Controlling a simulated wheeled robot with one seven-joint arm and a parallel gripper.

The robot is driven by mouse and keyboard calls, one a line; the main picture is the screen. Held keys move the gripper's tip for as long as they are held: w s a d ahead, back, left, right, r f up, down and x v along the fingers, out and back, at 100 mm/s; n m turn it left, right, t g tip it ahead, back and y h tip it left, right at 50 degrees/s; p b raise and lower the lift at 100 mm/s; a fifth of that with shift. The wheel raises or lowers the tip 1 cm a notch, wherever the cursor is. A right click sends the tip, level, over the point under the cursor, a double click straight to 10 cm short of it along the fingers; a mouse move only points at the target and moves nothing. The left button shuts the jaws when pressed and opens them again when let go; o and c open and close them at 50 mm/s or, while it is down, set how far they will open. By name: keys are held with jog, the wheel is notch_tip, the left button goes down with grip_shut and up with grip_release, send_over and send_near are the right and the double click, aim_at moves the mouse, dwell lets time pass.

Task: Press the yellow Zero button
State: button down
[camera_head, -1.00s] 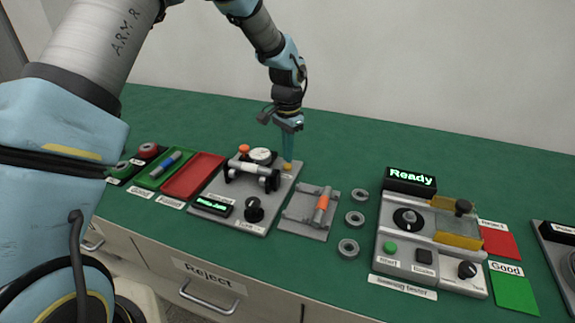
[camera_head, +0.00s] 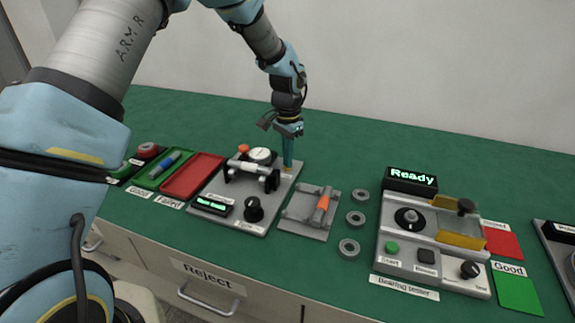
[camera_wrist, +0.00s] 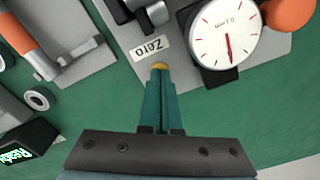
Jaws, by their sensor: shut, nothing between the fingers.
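The yellow Zero button (camera_wrist: 160,65) shows in the wrist view just beyond my fingertips, partly covered by them, beside the "Zero" label (camera_wrist: 150,49). My gripper (camera_wrist: 160,74) is shut and empty, its two teal fingers together and pointing down at the button. In the head view my gripper (camera_head: 288,164) stands over the back right corner of the grey gauge fixture (camera_head: 232,218), with the button mostly hidden at its tips. The fingertips are at or very close to the button; I cannot tell whether it is pressed down. The round dial gauge (camera_wrist: 224,33) is right of the button.
The orange knob (camera_wrist: 290,14) is beyond the dial. A plate with an orange-handled tool (camera_head: 321,208) and several grey rings (camera_head: 355,219) lie to the right. The bearing tester (camera_head: 420,262) is farther right. A red tray (camera_head: 190,178) is to the left.

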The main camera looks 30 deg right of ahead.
notch_tip(320, 180, up, 14)
jog(key=p, duration=0.9)
dwell(0.4)
jog(key=w+a+r+n, duration=0.2)
jog(key=a+r+n, duration=0.15)
jog(key=a, duration=0.85)
jog(key=w+a+r+n, duration=0.2)
jog(key=a+n, duration=0.2)
jog(key=a, duration=0.7)
jog(key=s+a+n, duration=0.4)
jog(key=a, duration=0.5)
jog(key=s+a+r+n+t, duration=0.1)
jog(key=s+a+n, duration=0.2)
jog(key=a, duration=0.7)
jog(key=shift+s+a+n+t+b, duration=0.15)
jog(key=shift+s+n+t+b, duration=0.2)
jog(key=shift+s, duration=0.6)
